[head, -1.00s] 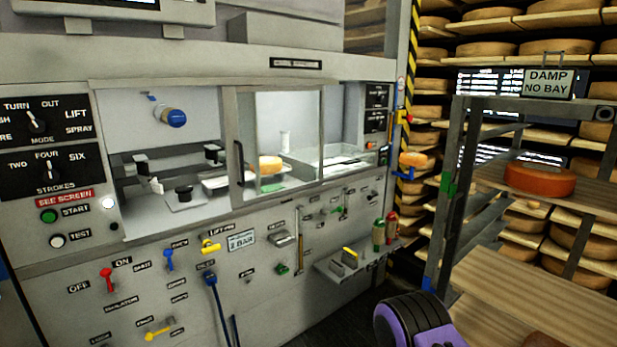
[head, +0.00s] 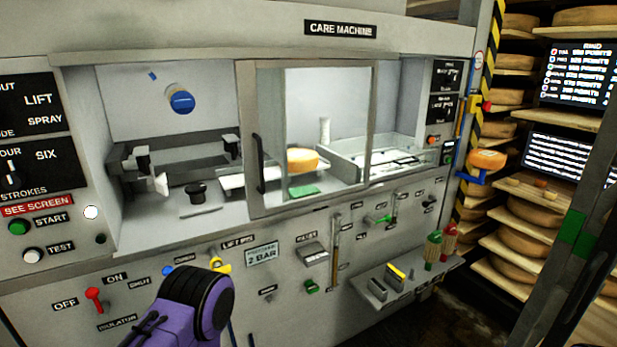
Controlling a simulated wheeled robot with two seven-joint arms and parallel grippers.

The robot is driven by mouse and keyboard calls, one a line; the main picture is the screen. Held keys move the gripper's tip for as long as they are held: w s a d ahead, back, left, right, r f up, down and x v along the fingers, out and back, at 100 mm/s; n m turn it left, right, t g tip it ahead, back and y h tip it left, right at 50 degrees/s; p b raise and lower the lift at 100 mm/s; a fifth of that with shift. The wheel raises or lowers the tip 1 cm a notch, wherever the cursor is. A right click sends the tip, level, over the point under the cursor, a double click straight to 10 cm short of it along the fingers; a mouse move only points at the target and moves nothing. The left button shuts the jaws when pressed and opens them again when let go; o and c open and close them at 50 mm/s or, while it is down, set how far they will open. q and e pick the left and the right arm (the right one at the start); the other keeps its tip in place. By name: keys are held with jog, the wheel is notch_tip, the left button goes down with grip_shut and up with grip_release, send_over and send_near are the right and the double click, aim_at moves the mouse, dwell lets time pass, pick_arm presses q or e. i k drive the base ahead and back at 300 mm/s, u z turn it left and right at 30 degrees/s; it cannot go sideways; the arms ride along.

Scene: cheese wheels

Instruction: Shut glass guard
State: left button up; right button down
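The glass guard (head: 269,105) is a grey-framed clear pane on the front of the care machine (head: 420,42). It stands across the middle of the machine's window, with a dark upright handle (head: 259,165) on its left stile. The bay left of the guard is uncovered, and so is a strip at the right. A small yellow cheese wheel (head: 302,160) shows through the pane. A purple and black link of my own arm is low in the view, in front of the machine's lower panel. Neither gripper's fingers can be seen.
A blue knob (head: 182,102) and dark fittings sit in the uncovered left bay. Levers and a red switch (head: 94,299) stick out of the lower panel. A small shelf (head: 408,288) juts out at the right. A rack post (head: 585,215) stands at the far right.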

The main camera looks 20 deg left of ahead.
aim_at(245, 75)
jog(key=u, duration=0.35)
jog(key=i, duration=1)
jog(key=u, duration=0.55)
